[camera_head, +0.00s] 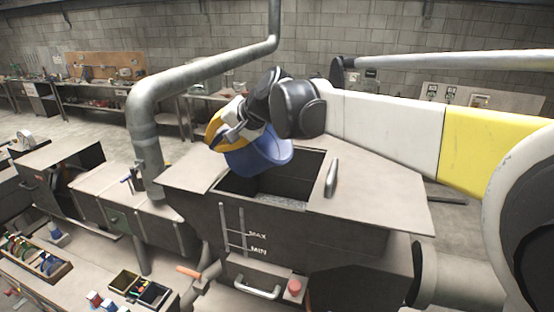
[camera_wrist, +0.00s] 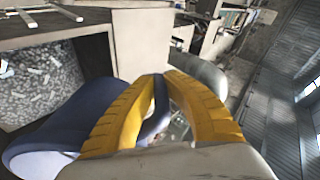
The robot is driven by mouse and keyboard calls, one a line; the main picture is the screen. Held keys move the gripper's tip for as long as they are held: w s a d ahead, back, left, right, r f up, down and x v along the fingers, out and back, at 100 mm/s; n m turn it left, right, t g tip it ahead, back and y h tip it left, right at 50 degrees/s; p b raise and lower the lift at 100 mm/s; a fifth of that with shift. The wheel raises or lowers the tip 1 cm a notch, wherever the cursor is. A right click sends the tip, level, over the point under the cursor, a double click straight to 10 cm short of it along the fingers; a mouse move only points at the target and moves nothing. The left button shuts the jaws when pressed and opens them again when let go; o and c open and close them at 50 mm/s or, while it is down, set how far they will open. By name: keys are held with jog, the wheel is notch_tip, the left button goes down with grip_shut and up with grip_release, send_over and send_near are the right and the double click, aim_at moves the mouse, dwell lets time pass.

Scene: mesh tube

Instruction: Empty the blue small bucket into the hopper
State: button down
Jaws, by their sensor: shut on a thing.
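The blue small bucket (camera_head: 258,157) is in the head view, tilted over the opening of the hopper (camera_head: 350,222). My gripper (camera_head: 222,133) is shut on the bucket, at its upper left side. In the wrist view the yellow fingers (camera_wrist: 152,95) close on the bucket's edge, and the blue bucket (camera_wrist: 72,125) lies below and left of them. The hopper opening is partly hidden by the bucket. Grey, lumpy material (camera_wrist: 45,85) shows inside the hopper at the left of the wrist view. Whether anything is left inside the bucket cannot be seen.
A large grey pipe (camera_head: 143,125) rises left of the hopper. A handle (camera_head: 331,178) stands on the hopper's top at the right. A bench with small trays (camera_head: 35,255) is at the lower left. Workbenches line the back wall.

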jog(key=shift+s+a+f+h, duration=0.15)
jog(key=shift+f+h, duration=0.25)
jog(key=shift+f, duration=0.2)
jog(key=shift+s+a+f+h, duration=0.15)
jog(key=shift+f+h, duration=0.25)
jog(key=shift+f, duration=0.2)
jog(key=shift+s+a+f+g+h+p, duration=0.25)
jog(key=shift+s+a+h+p, duration=0.4)
jog(key=shift+h+p, duration=0.55)
jog(key=h, duration=0.1)
jog(key=h+p, duration=0.1)
jog(key=shift+s+a+f+g+h, duration=0.2)
jog(key=shift+s+a+g+h, duration=0.05)
jog(key=shift+s+a+h, duration=0.1)
jog(key=shift+s+a+f+n+h, duration=0.1)
jog(key=shift+s+f+n+h, duration=0.05)
jog(key=shift+f+h, duration=0.35)
jog(key=shift+s+a+f+n+h, duration=0.1)
jog(key=shift+f+n+h, duration=0.05)
jog(key=shift+f+h, duration=0.25)
jog(key=shift+d, duration=0.1)
